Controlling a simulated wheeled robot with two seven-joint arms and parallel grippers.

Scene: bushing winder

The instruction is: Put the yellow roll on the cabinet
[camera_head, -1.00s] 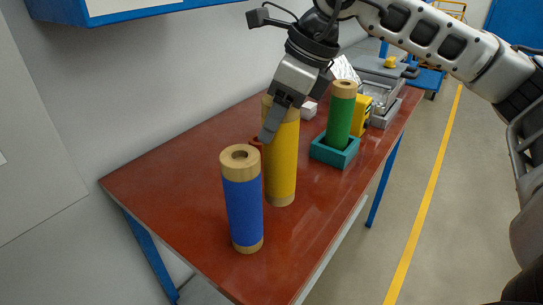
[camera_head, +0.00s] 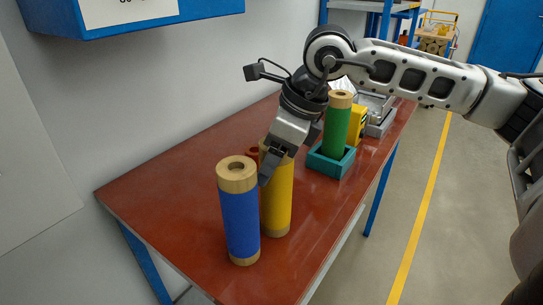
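The yellow roll (camera_head: 278,200) has wooden ends and stands upright or nearly so, just behind and right of the blue roll in the head view. My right gripper (camera_head: 271,168) reaches down to its top from the upper right and appears shut on it; one finger lies across its near side and the other is hidden. Whether the roll's base touches the table is hard to tell. A blue cabinet (camera_head: 205,8) with a white sign hangs on the wall at the upper left; only its lower part shows. My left gripper is not in view.
The blue roll (camera_head: 241,220) stands close in front on the red table (camera_head: 155,195). Behind, a green roll (camera_head: 337,125) stands in a teal holder (camera_head: 331,165), with a yellow object (camera_head: 356,124) and grey trays (camera_head: 381,120) beyond. The table's left part is clear.

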